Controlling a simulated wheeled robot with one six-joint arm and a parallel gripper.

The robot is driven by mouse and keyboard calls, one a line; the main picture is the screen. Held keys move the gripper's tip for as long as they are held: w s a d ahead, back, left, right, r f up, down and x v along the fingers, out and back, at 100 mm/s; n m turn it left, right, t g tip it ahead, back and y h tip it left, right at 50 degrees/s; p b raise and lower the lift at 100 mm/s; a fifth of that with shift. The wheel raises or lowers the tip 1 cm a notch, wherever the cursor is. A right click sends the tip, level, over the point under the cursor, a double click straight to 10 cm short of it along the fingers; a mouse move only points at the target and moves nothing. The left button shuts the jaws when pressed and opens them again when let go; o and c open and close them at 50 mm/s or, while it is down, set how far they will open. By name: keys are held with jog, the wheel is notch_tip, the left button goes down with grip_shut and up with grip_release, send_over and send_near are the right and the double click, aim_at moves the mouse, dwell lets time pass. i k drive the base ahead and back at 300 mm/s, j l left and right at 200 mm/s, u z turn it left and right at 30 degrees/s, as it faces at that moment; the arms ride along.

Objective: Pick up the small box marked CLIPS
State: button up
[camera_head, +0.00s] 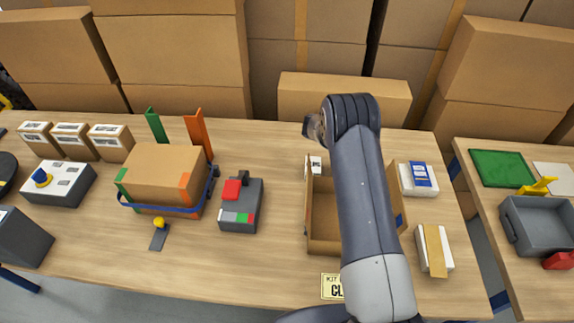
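No box in view shows a readable CLIPS mark. A yellow card (331,287) at the table's front edge reads "KIT" and "CL", the rest hidden behind my arm. Several small cardboard boxes with white labels (75,141) stand in a row at the back left; their print is too small to read. A white box with a blue label (420,178) lies right of my arm, its print unreadable. A white box with a tan strip (434,250) lies nearer. My gripper (310,127) is above the table's back part, apart from these boxes; its fingers are not clear.
An open cardboard box (322,236) stands partly behind my arm. A strapped carton (165,172) with green and orange corner posts and a grey device (241,205) stand left. A side table at right holds a grey bin (541,232). The front left table is mostly bare.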

aim_at(316, 161)
jog(key=j+u, duration=0.1)
jog(key=j, duration=0.75)
jog(key=j+z, duration=0.2)
jog(key=j, duration=0.3)
jog(key=k+j+z, duration=0.2)
jog(key=j, duration=0.25)
jog(key=i+j, duration=0.05)
